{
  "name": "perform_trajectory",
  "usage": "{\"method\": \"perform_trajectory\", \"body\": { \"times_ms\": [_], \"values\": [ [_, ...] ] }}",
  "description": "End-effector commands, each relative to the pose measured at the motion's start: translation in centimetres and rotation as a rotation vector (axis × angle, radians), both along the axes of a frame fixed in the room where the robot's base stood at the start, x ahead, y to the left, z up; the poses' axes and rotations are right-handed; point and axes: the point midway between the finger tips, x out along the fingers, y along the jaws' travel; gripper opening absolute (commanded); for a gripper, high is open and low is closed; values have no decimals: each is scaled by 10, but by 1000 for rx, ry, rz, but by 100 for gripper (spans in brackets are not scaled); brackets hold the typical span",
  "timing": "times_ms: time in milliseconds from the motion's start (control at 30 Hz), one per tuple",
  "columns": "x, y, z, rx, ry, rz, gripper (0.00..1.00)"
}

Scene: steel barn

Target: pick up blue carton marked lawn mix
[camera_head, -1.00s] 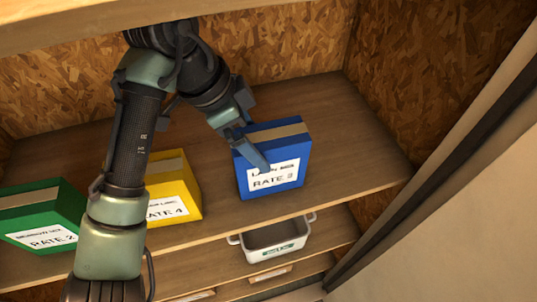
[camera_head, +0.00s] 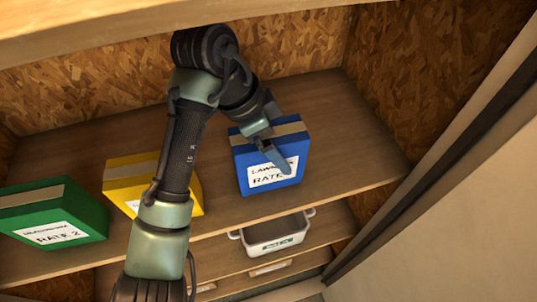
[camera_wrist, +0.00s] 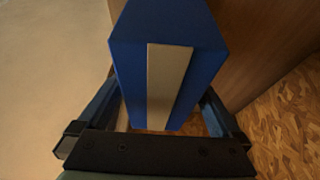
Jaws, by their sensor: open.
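The blue carton (camera_head: 243,158) stands upright on the upper shelf, with a tan strip across its top and a white label on its front reading "LAWN…" and "RATE", partly covered. In the wrist view the blue carton (camera_wrist: 198,68) sits between the two spread fingers of my gripper (camera_wrist: 158,108), one on each side. Gaps show beside it near the palm; contact cannot be told.
A yellow carton (camera_head: 125,171) stands left of the blue one, partly behind my arm. A green carton (camera_head: 85,208) stands at the far left. A white bin (camera_head: 275,237) is on the shelf below. The upper shelf (camera_head: 345,150) is free to the right.

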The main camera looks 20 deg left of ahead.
Motion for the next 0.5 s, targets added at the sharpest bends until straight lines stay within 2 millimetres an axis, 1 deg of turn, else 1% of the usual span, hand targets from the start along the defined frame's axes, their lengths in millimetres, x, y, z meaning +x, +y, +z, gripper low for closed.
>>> {"method": "perform_trajectory", "body": {
  "times_ms": [467,500],
  "values": [
    [0,0,-3,-1,1,1,100],
    [0,0,-3,0,1,0,95]
  ]
}}
